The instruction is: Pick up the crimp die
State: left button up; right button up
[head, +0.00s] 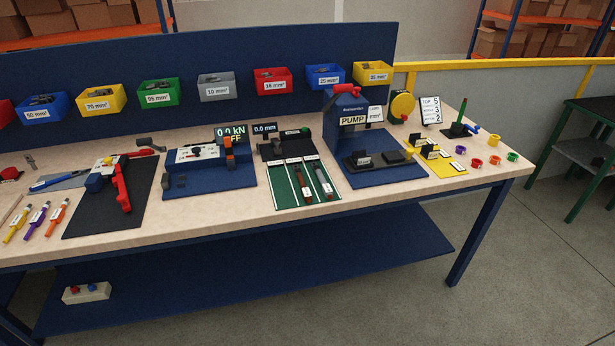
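Neither of my grippers shows in the head view. Several small dark blocks with white labels, which look like crimp dies (430,152), stand on a yellow mat (452,170) at the right part of the workbench. The label text is too small to read. A dark labelled block (362,160) and a dark flat block (391,157) sit in front of the pump. I cannot tell which dark block is the named die.
Coloured bins (217,87) hang on the blue back panel. A green tray (280,185), a blue test unit (205,155) and a black mat (85,213) with a red-handled tool (123,188) lie leftward. Small coloured rings (494,160) lie at the right end. The floor in front is clear.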

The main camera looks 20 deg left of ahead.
aim_at(359, 156)
jog(key=u, duration=0.3)
jog(key=k, duration=0.6)
jog(key=z, duration=1)
jog(key=i, duration=1.6)
jog(key=u, duration=0.45)
